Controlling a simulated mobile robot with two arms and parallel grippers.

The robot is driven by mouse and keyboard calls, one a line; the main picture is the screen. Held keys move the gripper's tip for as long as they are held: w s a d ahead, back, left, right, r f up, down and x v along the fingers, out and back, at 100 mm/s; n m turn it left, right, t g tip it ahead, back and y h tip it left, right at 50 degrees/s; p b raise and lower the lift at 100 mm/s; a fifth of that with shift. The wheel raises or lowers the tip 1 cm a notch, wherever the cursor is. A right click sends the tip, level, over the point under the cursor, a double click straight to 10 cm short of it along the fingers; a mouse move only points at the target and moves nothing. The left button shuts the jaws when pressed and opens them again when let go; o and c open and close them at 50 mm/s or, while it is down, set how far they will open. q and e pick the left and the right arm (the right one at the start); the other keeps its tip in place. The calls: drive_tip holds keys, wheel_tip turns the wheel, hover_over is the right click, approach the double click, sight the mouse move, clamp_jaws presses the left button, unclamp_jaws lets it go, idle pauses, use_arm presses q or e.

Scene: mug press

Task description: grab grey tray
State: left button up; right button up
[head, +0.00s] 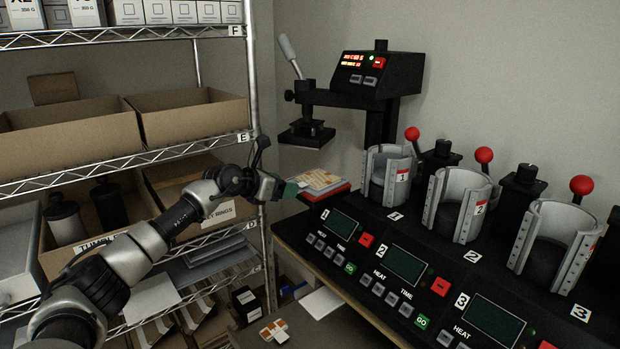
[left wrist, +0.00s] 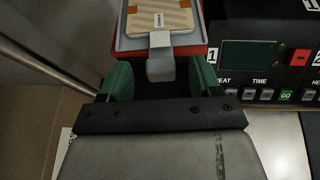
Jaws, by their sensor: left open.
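A grey tray (left wrist: 130,42) with a grey block-like handle (left wrist: 160,69) lies on something red at the top of the left wrist view. A striped tan and orange piece with a white label lies on it. In the head view this stack (head: 322,181) sits at the back left end of the press bench; the grey tray is hard to make out there. My left gripper (left wrist: 160,80) is open, its green fingers on either side of the handle, with gaps both sides. In the head view the gripper (head: 287,190) is at the stack's near left side. My right gripper is not in view.
The press bench with control panels (head: 405,262) and mug presses (head: 388,175) with red-knobbed levers stands right of the stack. A flat press (head: 375,85) stands behind it. A wire shelf (head: 130,160) with cardboard boxes is on the left, close to my left arm.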

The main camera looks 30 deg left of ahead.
use_arm(q)
drive_tip(key=shift+w+d+f, duration=0.15)
drive_tip(key=shift+w+f, duration=0.05)
drive_tip(key=shift+w, duration=0.15)
drive_tip(key=shift+s, duration=0.15)
drive_tip(key=c, duration=1.1)
drive_tip(key=shift+o, duration=0.2)
drive_tip(key=shift+r, duration=0.1)
